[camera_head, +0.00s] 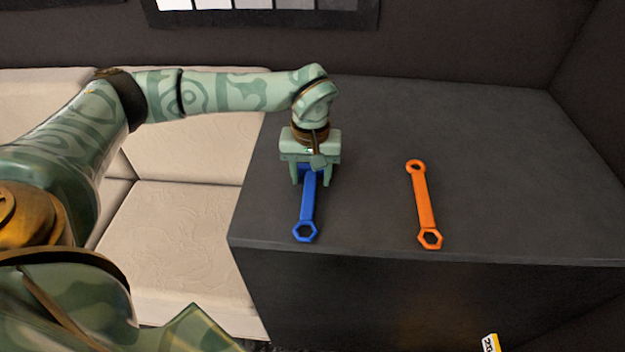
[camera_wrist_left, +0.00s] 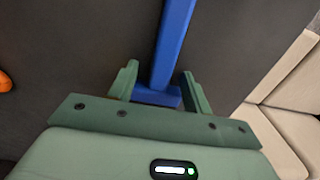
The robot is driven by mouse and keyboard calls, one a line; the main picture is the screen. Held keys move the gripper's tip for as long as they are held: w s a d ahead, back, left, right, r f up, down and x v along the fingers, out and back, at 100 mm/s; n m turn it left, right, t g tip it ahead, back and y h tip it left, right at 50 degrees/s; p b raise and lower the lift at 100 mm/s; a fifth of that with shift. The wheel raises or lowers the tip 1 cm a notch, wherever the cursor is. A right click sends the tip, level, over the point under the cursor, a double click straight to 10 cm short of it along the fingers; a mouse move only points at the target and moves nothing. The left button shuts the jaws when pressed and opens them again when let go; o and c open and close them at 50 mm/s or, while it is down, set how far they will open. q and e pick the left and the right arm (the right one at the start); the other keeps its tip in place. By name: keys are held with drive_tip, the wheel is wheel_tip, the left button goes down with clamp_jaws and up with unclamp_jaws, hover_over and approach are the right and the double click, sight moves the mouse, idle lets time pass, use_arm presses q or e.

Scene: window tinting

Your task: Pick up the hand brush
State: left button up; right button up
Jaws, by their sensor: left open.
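I see no hand brush in either view. A blue wrench-like tool (camera_head: 307,208) with a hexagonal ring at its near end lies on the dark table top. My left gripper (camera_head: 311,182) is open above its far end, which it partly hides. In the left wrist view the blue tool (camera_wrist_left: 173,45) runs between the two open fingers of my left gripper (camera_wrist_left: 159,75), and its wider end lies near the palm. I cannot tell whether the fingers touch it. My right gripper is not in view.
An orange wrench (camera_head: 424,203) lies to the right on the dark table (camera_head: 500,150). A beige sofa (camera_head: 180,230) stands left of the table. A small yellow and white object (camera_head: 490,343) shows at the bottom edge. The table's right side is clear.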

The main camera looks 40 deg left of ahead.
sight(311, 177)
use_arm(q)
drive_tip(key=shift+c, duration=0.3)
clamp_jaws()
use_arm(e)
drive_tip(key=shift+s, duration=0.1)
use_arm(q)
drive_tip(key=shift+r, duration=0.2)
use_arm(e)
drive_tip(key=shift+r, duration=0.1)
